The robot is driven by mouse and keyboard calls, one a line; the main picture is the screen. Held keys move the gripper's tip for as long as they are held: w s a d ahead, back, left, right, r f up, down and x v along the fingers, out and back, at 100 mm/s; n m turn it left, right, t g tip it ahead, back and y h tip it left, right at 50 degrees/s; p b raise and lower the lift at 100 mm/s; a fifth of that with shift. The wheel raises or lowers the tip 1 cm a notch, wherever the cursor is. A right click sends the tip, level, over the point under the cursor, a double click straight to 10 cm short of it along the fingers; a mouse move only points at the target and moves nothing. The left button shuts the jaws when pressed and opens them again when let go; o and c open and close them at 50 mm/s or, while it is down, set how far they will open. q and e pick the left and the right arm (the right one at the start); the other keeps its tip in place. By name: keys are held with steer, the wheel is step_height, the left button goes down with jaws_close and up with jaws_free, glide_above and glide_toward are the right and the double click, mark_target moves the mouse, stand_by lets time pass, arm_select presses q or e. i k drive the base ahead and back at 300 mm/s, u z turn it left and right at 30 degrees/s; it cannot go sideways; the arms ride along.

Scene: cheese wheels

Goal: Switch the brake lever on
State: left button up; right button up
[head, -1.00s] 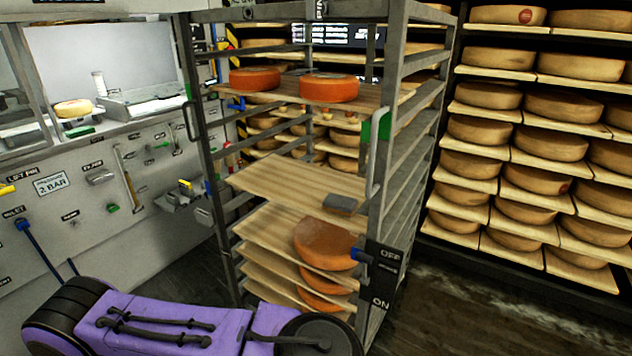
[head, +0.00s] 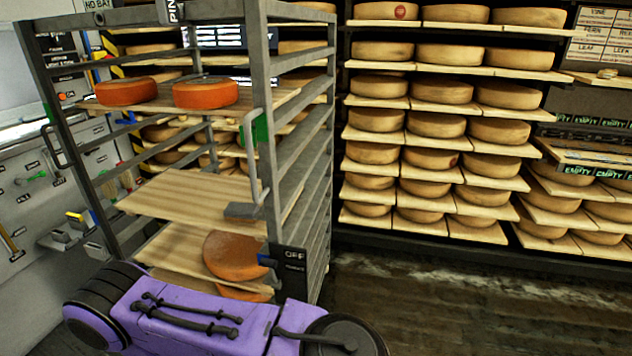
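The brake plate (head: 290,261), a dark panel marked OFF, is fixed to the near right post of the grey rack (head: 262,150). The small blue brake lever (head: 267,260) sticks out to the left, level with the OFF end. The lower part of the plate, including its ON mark, is hidden behind my purple arm. That arm crosses the bottom of the head view in front of the rack. Neither of my grippers shows in the head view, so what they hold cannot be seen.
The rack carries orange cheese wheels (head: 205,93) on wooden boards (head: 190,195); another wheel (head: 233,255) sits low beside the lever. Full cheese shelves (head: 435,130) stand behind. A wall panel with tools (head: 30,180) is at left. The floor (head: 430,300) at right is clear.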

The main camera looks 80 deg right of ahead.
mark_target(273, 274)
steer(key=z, duration=1.45)
steer(key=k, duration=0.35)
steer(key=z, duration=1.05)
